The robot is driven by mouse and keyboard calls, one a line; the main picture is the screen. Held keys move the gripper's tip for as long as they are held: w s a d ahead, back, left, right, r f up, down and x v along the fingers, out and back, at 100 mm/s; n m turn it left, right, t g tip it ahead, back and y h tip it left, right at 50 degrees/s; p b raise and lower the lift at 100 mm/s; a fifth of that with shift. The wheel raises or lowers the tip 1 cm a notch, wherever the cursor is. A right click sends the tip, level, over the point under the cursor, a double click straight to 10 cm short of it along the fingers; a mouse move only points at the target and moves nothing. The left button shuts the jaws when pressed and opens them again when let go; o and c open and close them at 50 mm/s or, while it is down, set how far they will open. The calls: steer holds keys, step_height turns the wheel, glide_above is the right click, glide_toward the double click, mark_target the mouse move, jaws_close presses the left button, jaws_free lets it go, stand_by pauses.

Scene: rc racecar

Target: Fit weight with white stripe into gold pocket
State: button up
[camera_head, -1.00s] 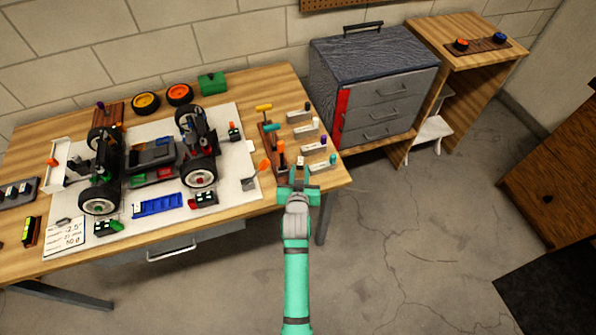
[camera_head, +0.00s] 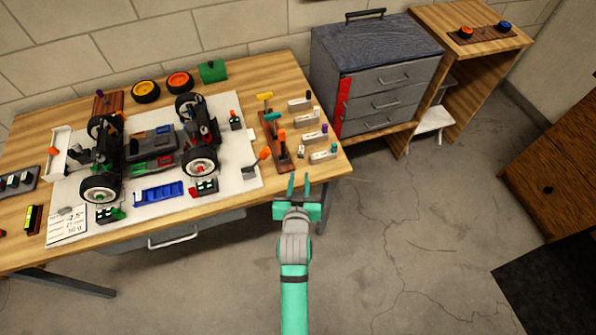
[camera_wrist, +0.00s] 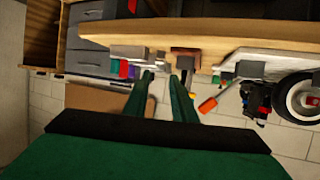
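My gripper (camera_head: 298,184) is at the front right edge of the workbench, its two fingers pointing toward the bench. In the wrist view my gripper (camera_wrist: 162,80) has its fingers apart with nothing between them. Several pale blocks with coloured ends stand at the bench's right end, including one with a white end (camera_head: 307,117) and one with a teal end (camera_head: 323,154). A dark tray (camera_head: 33,175) with several small pieces lies at the far left. I cannot tell which piece is the white-striped weight, nor make out a gold pocket.
An RC car chassis (camera_head: 150,147) stands on a white mat (camera_head: 244,184). A tool rack (camera_head: 282,160) stands left of the blocks. A grey drawer cabinet (camera_head: 378,80) is to the right. The floor (camera_head: 400,240) right of my arm is clear.

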steer(key=s+r, duration=0.2)
steer(key=s, duration=1.5)
steer(key=s+r+t, duration=0.1)
steer(key=s+r, duration=0.1)
steer(key=s, duration=1.5)
steer(key=shift+a+r+n+t+y, duration=0.2)
steer(key=shift+a+n+t+y, duration=0.1)
steer(key=shift+n+y, duration=0.1)
steer(key=shift+o, duration=0.9)
steer(key=shift+s+a+r, duration=0.1)
steer(key=shift+s+r, duration=0.1)
steer(key=shift+r, duration=0.1)
